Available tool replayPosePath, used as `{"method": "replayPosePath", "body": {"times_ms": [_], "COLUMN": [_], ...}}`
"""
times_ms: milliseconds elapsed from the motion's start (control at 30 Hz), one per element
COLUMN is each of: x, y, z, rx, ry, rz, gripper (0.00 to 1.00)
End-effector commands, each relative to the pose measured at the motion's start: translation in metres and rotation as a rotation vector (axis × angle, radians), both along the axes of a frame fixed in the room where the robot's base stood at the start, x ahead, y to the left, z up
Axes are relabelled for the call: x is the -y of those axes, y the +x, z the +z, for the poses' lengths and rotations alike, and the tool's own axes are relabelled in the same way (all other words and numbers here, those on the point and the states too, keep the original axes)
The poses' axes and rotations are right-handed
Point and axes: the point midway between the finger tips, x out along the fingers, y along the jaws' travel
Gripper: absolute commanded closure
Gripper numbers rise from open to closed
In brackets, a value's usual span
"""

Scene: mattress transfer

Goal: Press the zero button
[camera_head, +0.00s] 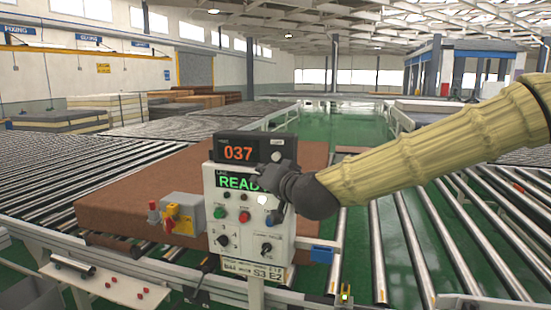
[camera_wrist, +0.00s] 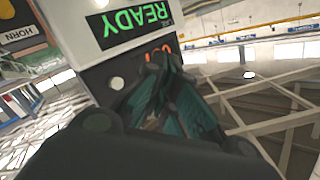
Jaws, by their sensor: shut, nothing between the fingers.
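The black display box (camera_head: 226,149) on top of the control panel shows 037 in orange digits. A round pale button (camera_head: 276,157), likely the zero button, sits to the right of the digits; its label is too small to read. In the wrist view, upside down, the pale button (camera_wrist: 116,83) is clear to the left of the fingertips. My gripper (camera_head: 262,172) is shut and empty, in front of the panel just below the button. In the wrist view my gripper (camera_wrist: 160,62) partly covers the orange digits. I cannot tell whether it touches the panel.
The white control panel (camera_head: 212,195) has a green READY screen (camera_head: 232,182), coloured buttons and knobs. A grey box with a yellow and red switch (camera_head: 180,215) stands left. A brown mattress (camera_head: 120,195) lies behind on rollers. Roller conveyors surround the panel.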

Motion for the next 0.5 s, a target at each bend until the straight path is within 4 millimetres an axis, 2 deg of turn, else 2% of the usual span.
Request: {"method": "replayPosePath", "body": {"times_ms": [500], "x": [0.017], "y": [0.052], "z": [0.000], "rx": [-0.001], "ry": [0.001], "rz": [-0.001], "gripper": [1.00]}}
